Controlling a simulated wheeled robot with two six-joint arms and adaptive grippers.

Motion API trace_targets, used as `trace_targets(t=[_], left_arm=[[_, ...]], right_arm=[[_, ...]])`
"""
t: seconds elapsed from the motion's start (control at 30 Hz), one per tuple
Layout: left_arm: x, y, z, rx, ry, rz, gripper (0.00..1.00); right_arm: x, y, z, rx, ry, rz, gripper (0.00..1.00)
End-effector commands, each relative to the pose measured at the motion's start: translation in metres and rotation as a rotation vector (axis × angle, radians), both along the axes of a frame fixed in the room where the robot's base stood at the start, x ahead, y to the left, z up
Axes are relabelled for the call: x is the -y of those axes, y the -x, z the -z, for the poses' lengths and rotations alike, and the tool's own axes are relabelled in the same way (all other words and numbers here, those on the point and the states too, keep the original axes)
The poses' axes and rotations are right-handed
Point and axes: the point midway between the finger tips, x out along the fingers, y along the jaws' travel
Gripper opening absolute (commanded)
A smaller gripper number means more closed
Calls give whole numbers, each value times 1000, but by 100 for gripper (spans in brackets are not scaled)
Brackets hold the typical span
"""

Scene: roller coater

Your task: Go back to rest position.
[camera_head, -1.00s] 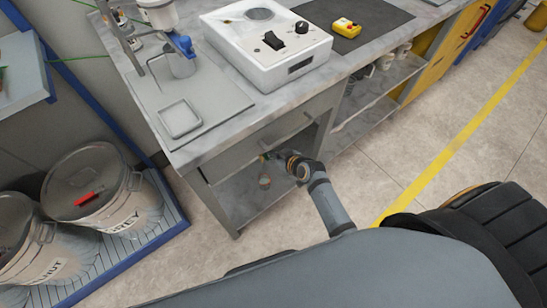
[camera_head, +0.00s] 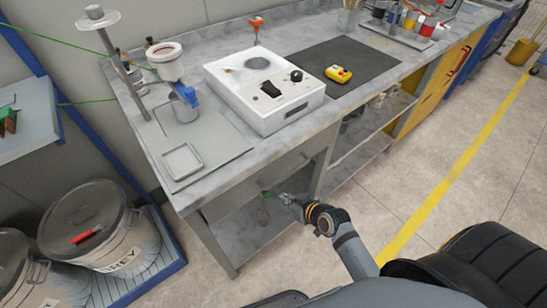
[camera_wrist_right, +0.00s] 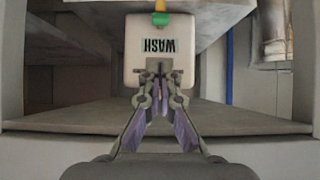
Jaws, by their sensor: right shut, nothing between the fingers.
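My right gripper (camera_head: 284,199) is low in front of the steel workbench, near the opening of its lower shelf. In the right wrist view its fingers (camera_wrist_right: 160,72) are closed together with nothing between them. A white container with a "WASH" label (camera_wrist_right: 160,35) shows upside down directly beyond the fingertips; I cannot tell the gap. My left gripper is not in view.
Lidded buckets (camera_head: 92,225) stand at lower left. The floor right of the bench (camera_head: 440,150) is open, with a yellow line.

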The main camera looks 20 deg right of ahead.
Motion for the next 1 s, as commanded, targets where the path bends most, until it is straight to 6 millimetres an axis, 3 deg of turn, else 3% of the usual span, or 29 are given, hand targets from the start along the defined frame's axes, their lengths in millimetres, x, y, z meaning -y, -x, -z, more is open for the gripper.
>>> trace_targets(t=[0.17, 0.23, 0.27, 0.37, 0.47, 0.5, 0.63, 0.7, 0.8, 0.9, 1.0], left_arm=[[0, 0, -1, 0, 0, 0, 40], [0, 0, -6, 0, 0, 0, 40], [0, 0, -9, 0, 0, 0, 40], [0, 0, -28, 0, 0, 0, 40], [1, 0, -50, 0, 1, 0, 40], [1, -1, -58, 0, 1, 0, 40], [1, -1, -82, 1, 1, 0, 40], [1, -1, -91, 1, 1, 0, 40], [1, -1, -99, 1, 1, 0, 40], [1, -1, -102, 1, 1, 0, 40], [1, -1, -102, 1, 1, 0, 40]], right_arm=[[1, 0, 1, -3, 0, 2, 0], [5, 4, 12, -31, 4, 18, 0], [8, 6, 21, -51, 9, 30, 0], [28, 31, 74, -171, 34, 99, 0], [52, 79, 140, -327, 77, 183, 0], [61, 104, 163, -388, 97, 212, 0], [83, 196, 221, -572, 156, 282, 0], [89, 242, 238, -650, 180, 304, 0], [94, 294, 251, -733, 203, 320, 0], [96, 323, 257, -778, 215, 327, 0], [97, 334, 259, -794, 220, 329, 0]])
